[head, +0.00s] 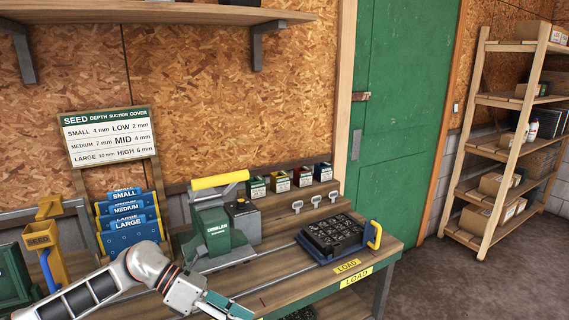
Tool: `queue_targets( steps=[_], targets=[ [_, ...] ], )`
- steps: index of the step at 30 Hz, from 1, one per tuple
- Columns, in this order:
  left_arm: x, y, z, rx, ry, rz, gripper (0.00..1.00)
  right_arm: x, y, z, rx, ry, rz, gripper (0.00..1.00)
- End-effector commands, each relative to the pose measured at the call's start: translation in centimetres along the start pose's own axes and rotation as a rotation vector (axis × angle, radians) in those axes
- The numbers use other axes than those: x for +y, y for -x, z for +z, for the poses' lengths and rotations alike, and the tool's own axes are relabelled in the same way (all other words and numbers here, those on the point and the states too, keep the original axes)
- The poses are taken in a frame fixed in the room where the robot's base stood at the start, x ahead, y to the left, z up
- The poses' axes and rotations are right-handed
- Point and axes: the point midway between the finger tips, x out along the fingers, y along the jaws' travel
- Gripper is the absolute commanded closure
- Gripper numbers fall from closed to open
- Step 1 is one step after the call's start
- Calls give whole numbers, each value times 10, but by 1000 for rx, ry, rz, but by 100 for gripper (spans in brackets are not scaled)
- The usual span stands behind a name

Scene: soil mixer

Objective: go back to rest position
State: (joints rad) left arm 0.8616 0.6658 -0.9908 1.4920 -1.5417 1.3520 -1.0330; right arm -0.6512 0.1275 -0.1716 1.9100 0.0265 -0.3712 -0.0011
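My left arm comes in from the lower left, over the front of the wooden workbench (270,282). Its gripper (228,308) is at the bottom edge of the head view, in front of the green dibbler machine (217,237). The fingertips are small and partly cut off by the frame edge, so I cannot tell whether they are open or shut. I see nothing clearly held in it. My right arm and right gripper are not in view.
The dibbler has a yellow lever (218,180). A black seed tray (333,234) sits on rails at the bench's right. Blue size plates (128,236) and a yellow seed stand (46,243) are at left. Shelving (505,150) stands beyond the green door (400,110). Floor right of the bench is clear.

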Motion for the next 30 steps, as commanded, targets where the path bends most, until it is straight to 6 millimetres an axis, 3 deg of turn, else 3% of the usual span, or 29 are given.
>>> queue_targets(
  steps=[1,3,7,12,17,20,23,27,30],
  targets=[
    [-14,-22,5,-85,56,-48,56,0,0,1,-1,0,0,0],
    [-28,-43,17,-211,149,-103,56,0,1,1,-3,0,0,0],
    [-47,-64,37,-446,359,-195,56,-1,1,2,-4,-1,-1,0],
    [-46,-67,48,-744,696,-292,56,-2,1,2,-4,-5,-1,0],
    [-23,-55,28,-1007,1068,-357,56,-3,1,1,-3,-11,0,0],
    [-3,-46,-4,-1164,1320,-383,56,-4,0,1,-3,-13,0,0],
    [17,-40,-51,-1313,1582,-396,56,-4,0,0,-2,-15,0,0],
    [33,-38,-141,-1511,1959,-388,56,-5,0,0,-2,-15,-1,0],
    [32,-40,-209,-1634,2209,-370,56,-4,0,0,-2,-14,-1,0]
  ],
)
